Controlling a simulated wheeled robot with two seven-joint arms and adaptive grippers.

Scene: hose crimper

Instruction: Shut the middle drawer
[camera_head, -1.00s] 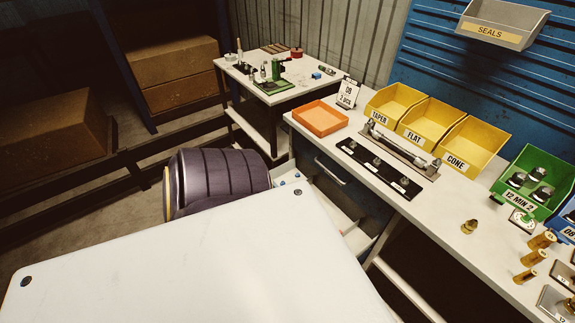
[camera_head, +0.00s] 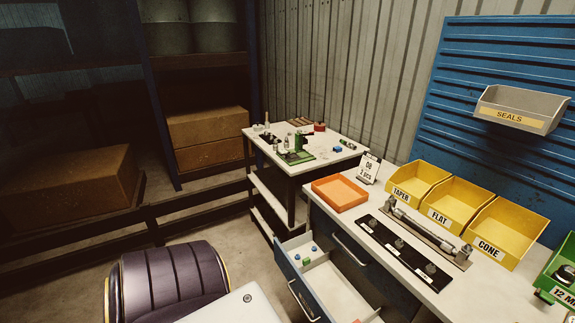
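An open drawer (camera_head: 288,272) sticks out from the blue-grey cabinet under the right-hand workbench. It has a blue front, a metal handle (camera_head: 303,301) and a pale interior with a divider. A few small blue and green pieces (camera_head: 306,260) lie in its far part. A shut drawer (camera_head: 352,262) with a bar handle is directly above it, below the bench top. The lower part of the cabinet is cut off by the picture edge, so any drawer below is hidden. Neither of my grippers shows.
The workbench carries an orange tray (camera_head: 340,193), yellow bins (camera_head: 468,211) and a black strip with fittings (camera_head: 404,250). A small white table (camera_head: 345,155) stands behind the drawer. Floor (camera_head: 245,255) is clear left of the drawer. A dark ribbed shape (camera_head: 168,280) fills the lower left.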

